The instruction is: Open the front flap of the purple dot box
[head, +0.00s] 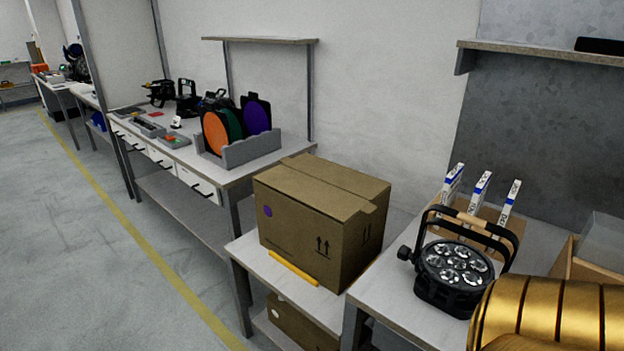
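The purple dot box (318,225) is a brown cardboard box on a low white table (272,272) in the middle of the head view. A round purple dot (268,211) marks its left-hand face, and double up-arrows are printed on its sides. Its top flaps (322,187) lie flat and look closed, with a seam running across the top. A yellow-orange bar (293,268) lies on the table along the foot of the dotted face. Neither of my grippers is in view.
Another cardboard box (300,325) sits on the shelf below. A black par can (455,270) stands on the adjoining table to the right, with upright white-and-blue cartons behind it. A rack of coloured discs (240,150) stands on the bench behind. Floor at left is clear.

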